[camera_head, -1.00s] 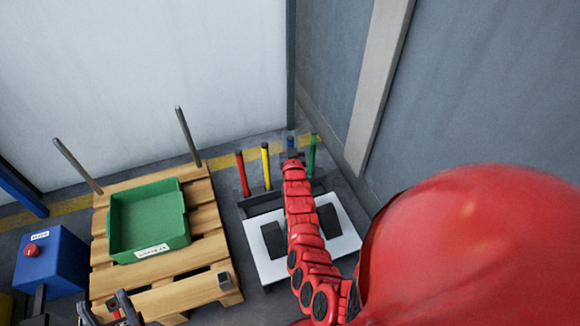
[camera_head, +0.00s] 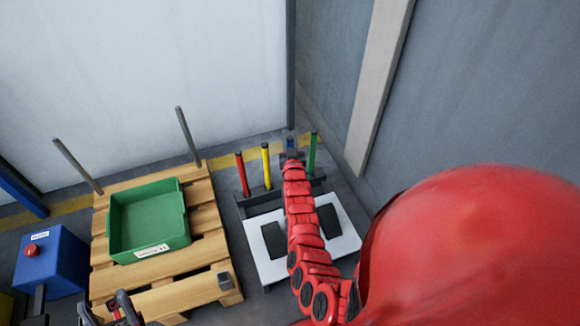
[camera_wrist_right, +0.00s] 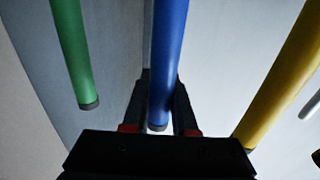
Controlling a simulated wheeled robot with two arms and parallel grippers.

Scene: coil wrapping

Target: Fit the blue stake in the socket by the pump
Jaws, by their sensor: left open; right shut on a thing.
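The blue stake (camera_wrist_right: 170,50) stands in the rack between the green stake (camera_head: 312,153) and the yellow stake (camera_head: 266,165). My right gripper (camera_wrist_right: 160,105) is shut on the blue stake near its dark-capped end. In the head view only the stake's top (camera_head: 290,143) shows above my red arm. My left gripper (camera_head: 115,308) is open and empty at the bottom left. A grey square socket (camera_head: 225,280) is at the pallet's front right corner. A blue box (camera_head: 52,262) with a red button stands left of the pallet; its label is unreadable, so I cannot tell if it is the pump.
A green bin (camera_head: 150,215) sits on the wooden pallet (camera_head: 205,215). Two grey posts (camera_head: 188,135) rise at the pallet's back corners. A red stake (camera_head: 242,173) stands at the rack's left. A white board (camera_head: 270,272) with dark pads lies in front. Walls close the back and right.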

